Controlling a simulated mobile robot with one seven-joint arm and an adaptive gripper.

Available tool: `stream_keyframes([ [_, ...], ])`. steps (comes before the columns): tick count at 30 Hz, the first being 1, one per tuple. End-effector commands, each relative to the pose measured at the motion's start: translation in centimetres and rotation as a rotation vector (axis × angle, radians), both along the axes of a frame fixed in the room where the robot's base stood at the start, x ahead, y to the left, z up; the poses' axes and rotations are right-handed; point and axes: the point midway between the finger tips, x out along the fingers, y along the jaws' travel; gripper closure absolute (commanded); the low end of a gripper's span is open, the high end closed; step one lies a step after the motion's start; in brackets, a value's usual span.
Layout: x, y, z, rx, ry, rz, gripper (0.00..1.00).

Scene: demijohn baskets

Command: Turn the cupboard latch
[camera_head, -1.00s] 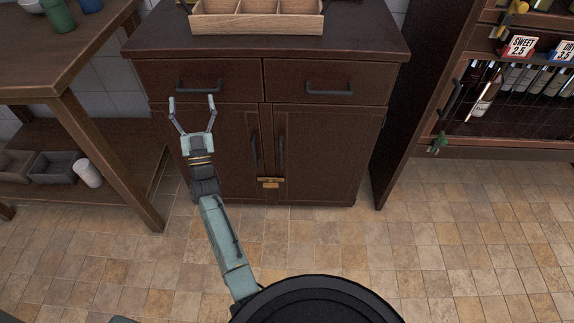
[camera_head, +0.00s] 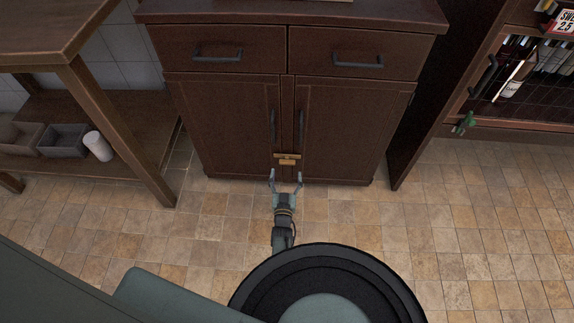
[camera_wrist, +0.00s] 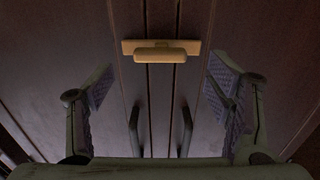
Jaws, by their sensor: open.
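The brass cupboard latch (camera_head: 287,159) sits low on the seam between the two dark wooden cupboard doors, its bar lying level across the seam. It also shows in the wrist view (camera_wrist: 160,52), upper middle, between and beyond my fingers. My gripper (camera_head: 286,174) is open and empty, just in front of and a little below the latch in the head view, apart from it. In the wrist view my fingers (camera_wrist: 160,88) stand wide on either side, with both door handles (camera_wrist: 135,128) (camera_wrist: 186,128) between them.
The dark cupboard (camera_head: 350,125) has two drawers above the doors. A wooden table (camera_head: 90,100) with a lower shelf stands at left. Tiled floor (camera_head: 430,240) in front is clear.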

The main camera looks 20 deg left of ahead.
Motion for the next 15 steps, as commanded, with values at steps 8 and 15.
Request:
stream_keyframes([
  [8,4.8,1.4,-0.4,0.003,-0.002,-0.002,0.27],
  [15,6.3,1.8,-0.1,0.001,-0.001,0.000,0.27],
])
